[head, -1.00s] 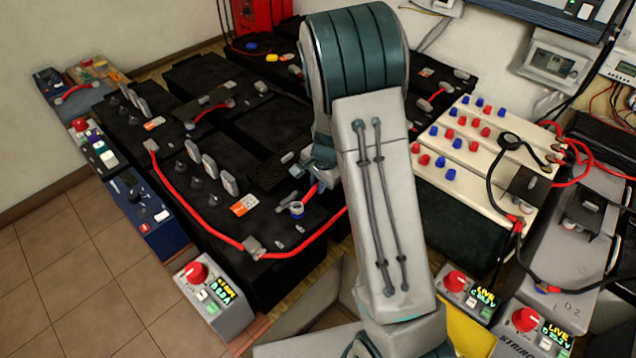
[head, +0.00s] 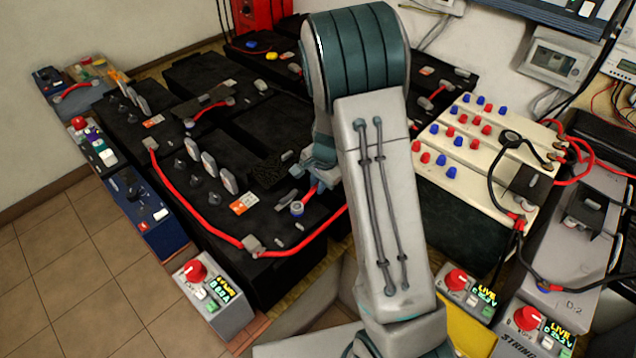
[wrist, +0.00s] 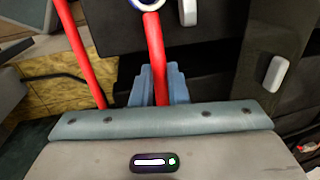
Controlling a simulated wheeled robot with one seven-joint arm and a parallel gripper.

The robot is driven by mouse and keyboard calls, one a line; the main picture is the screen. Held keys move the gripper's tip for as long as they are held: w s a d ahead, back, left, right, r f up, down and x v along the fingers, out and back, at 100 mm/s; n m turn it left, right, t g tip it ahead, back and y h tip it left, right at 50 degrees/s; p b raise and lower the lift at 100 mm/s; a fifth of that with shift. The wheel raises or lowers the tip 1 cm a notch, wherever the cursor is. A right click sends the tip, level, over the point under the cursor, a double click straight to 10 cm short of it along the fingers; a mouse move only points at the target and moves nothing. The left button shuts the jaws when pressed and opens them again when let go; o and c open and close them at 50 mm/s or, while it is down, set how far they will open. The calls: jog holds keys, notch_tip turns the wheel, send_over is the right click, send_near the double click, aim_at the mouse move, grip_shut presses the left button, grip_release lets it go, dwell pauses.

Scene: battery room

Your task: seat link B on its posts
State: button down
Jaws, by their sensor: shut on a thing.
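My gripper (head: 319,176) is low over the black battery bank, partly hidden behind my arm. In the wrist view its blue fingers (wrist: 157,86) are shut on a short red link (wrist: 154,48). A ring end with a blue edge (wrist: 148,4) shows at the link's far end, cut off by the frame. In the head view that ring end (head: 297,209) is close to the battery top; I cannot tell whether it sits around a post. The link's other end is hidden by the gripper and arm. I see no letter on the link.
A long red cable (head: 200,202) runs along the near edge of the black batteries (head: 275,265), passing close to my gripper. A cream battery block (head: 490,165) with red and blue caps is at right.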

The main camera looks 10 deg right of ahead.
jog(key=shift+f, duration=0.15)
jog(key=c, duration=0.9)
grip_release()
jog(key=shift+c, duration=0.2)
jog(key=shift+r+p, duration=3.3)
jog(key=shift+r, duration=0.75)
